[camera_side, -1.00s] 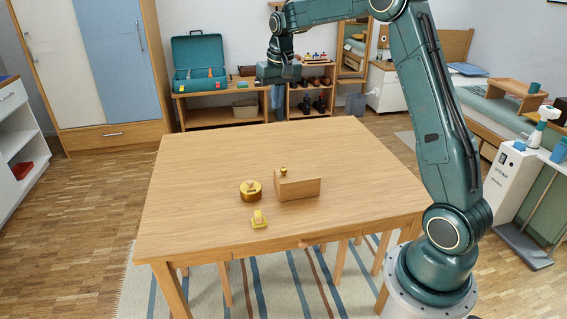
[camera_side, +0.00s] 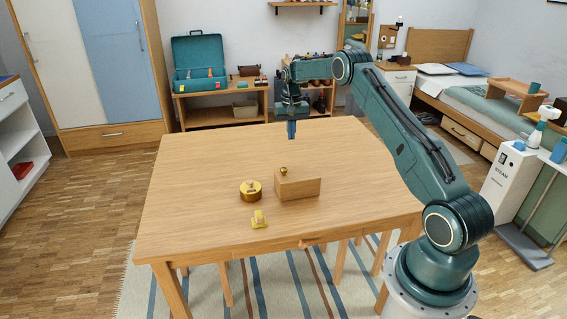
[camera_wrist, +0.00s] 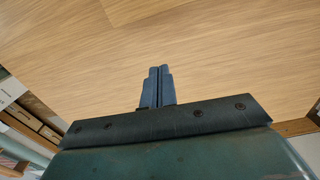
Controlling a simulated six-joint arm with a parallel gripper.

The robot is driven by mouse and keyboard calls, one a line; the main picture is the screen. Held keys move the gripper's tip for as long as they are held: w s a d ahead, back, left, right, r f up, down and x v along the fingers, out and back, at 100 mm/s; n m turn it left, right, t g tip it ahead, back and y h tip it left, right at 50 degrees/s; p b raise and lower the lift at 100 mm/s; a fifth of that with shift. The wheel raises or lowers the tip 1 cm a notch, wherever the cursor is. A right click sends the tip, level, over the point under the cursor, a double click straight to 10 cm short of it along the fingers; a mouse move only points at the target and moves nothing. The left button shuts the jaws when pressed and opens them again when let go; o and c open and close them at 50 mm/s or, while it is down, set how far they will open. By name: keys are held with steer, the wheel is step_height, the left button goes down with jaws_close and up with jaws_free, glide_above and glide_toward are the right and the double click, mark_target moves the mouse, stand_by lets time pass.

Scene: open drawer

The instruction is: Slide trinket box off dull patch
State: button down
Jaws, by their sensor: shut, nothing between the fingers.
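A small round box (camera_side: 250,191), brown with a gold top and a knob, stands on the wooden table (camera_side: 200,165); it looks like the trinket box. No dull patch can be made out on the table; if it lies under the box, it is hidden. My gripper (camera_side: 291,136) points down above the far part of the table, well behind the box and apart from it. Its blue fingers are together and empty, as the wrist view (camera_wrist: 159,70) also shows. The wrist view has only bare wood beyond the fingertips.
A wooden block (camera_side: 298,189) stands close to the right of the round box, with a small gold knob (camera_side: 284,170) at its top left. The table's left side and back are clear.

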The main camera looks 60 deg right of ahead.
mark_target(297, 183)
step_height(297, 183, down, 10)
steer(key=shift+s+a, duration=0.1)
steer(key=shift+a, duration=0.05)
steer(key=shift+s+a, duration=1.3)
steer(key=shift+a, duration=0.05)
stand_by(0.4)
steer(key=shift+s+a, duration=2.15)
steer(key=shift+a, duration=0.2)
steer(key=shift+s+a, duration=2.15)
steer(key=shift+a, duration=0.15)
steer(key=shift+w+d, duration=0.1)
steer(key=shift+d, duration=0.05)
